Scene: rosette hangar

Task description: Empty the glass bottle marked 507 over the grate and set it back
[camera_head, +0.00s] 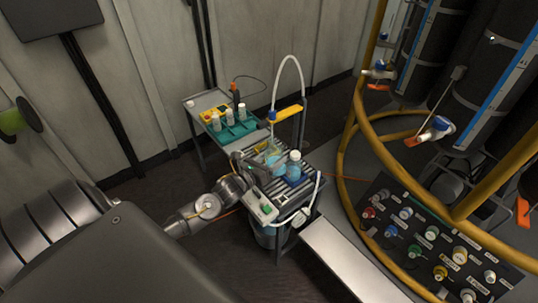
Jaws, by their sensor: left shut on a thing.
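A dark slatted grate (280,188) tops a small stand at the middle of the view. A clear glass bottle (272,153) with pale blue content is over its back left part. My left gripper (264,165) reaches in from the left and is shut on this bottle, its fingers hiding part of it. Any number on the bottle is too small to read. A second bottle (293,167) with a white cap and blue lower part stands upright on the grate, just right of the gripper. My right gripper is out of view.
A side table (208,101) behind holds a teal rack (234,131) with several white-capped bottles. A panel of coloured knobs (420,240) and yellow rails stand at right.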

